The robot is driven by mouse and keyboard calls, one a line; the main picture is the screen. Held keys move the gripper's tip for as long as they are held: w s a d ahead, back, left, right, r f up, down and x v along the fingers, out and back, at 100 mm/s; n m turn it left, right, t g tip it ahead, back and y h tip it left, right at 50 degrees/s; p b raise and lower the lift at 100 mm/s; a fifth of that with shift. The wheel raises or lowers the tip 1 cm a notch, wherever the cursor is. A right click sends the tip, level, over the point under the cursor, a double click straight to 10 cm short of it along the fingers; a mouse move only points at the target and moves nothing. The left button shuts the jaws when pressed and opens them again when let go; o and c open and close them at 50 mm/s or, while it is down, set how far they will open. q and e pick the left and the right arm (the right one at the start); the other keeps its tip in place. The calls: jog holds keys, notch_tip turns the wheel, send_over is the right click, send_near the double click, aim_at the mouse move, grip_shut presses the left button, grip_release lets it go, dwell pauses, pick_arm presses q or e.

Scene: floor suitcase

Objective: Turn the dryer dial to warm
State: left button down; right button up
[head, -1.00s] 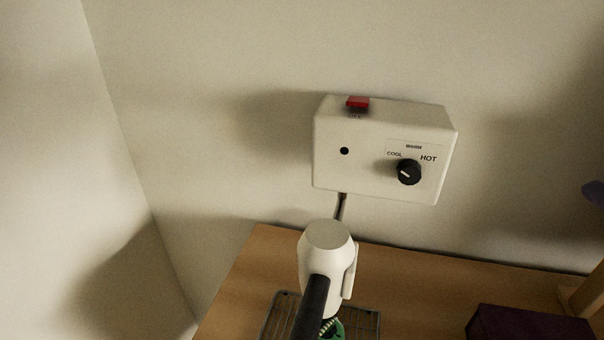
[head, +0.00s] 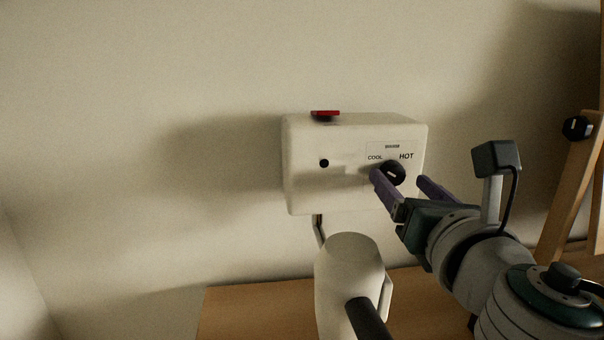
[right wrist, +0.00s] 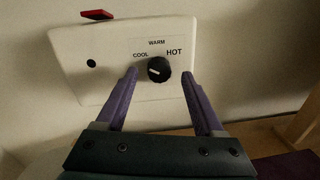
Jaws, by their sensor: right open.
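The black dial (head: 393,172) sits on the front of the white dryer control box (head: 300,190) on the wall, below the COOL, WARM and HOT labels. It also shows in the right wrist view (right wrist: 158,70), where its pale pointer mark lies on the left, towards the COOL side. My right gripper (head: 403,180) is open in front of the box. In the right wrist view its purple fingers (right wrist: 160,80) are spread to either side of the dial, and I see no contact. The left finger hides a little of the dial's surroundings in the head view. My left gripper is out of view.
A red switch (head: 325,115) is on top of the box. A white hair dryer (head: 345,270) with a black handle or nozzle stands below it, near the wooden surface (head: 240,310). A wooden frame with a black knob (head: 577,128) stands at the right.

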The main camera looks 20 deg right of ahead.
jog(key=shift+w+d, duration=0.2)
jog(key=shift+w, duration=0.45)
grip_shut()
